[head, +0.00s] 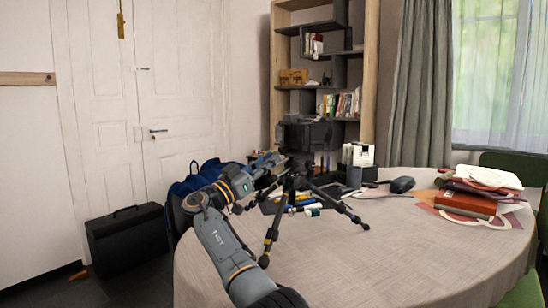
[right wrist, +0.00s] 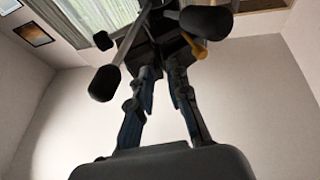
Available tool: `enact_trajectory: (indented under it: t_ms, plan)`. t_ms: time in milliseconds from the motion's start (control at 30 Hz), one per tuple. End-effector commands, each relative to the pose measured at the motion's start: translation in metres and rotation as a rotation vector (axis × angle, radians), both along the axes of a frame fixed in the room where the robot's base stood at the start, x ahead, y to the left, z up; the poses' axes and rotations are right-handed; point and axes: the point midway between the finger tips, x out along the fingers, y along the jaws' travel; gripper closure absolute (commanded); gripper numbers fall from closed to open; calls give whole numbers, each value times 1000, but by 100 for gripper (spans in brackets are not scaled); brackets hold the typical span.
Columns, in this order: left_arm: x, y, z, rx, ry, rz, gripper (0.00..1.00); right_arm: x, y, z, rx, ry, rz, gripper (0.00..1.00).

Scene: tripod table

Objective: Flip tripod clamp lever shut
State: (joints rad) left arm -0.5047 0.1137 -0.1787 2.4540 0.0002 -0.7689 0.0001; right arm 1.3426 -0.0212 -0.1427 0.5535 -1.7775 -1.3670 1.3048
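A black tripod (head: 290,184) stands on the round table with its legs spread and a dark device on top (head: 303,134). In the right wrist view, its dark head and rods (right wrist: 160,28) fill the top. A small orange-yellow piece (right wrist: 195,47) sticks out there, possibly the clamp lever; I cannot tell its position surely. My right gripper (head: 276,158) is beside the tripod's upper part, on its left. In the right wrist view its two fingers (right wrist: 162,72) stand apart with a narrow gap, near the tripod head. Contact cannot be told. My left gripper is not in view.
The round table (head: 340,262) has free room at the front. Pens and markers (head: 300,208) lie around the tripod legs. A dark mouse-like object (head: 402,184) and a red book (head: 465,204) under folded cloth lie to the right. A shelf (head: 368,70) stands behind.

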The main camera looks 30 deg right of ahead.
Motion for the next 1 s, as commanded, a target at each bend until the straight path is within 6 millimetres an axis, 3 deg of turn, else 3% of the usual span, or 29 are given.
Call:
enact_trajectory:
  t_ms: [200,400,833,900,1000]
  plan:
    - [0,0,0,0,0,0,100,-8,45,-19,0,1,4,83]
    - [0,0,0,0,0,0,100,-14,74,-31,0,1,2,83]
    - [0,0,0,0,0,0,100,-17,85,-36,0,0,0,83]
    - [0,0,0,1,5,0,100,-17,86,-35,2,-1,0,70]
    - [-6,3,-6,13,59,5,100,-24,94,-28,21,-4,2,70]
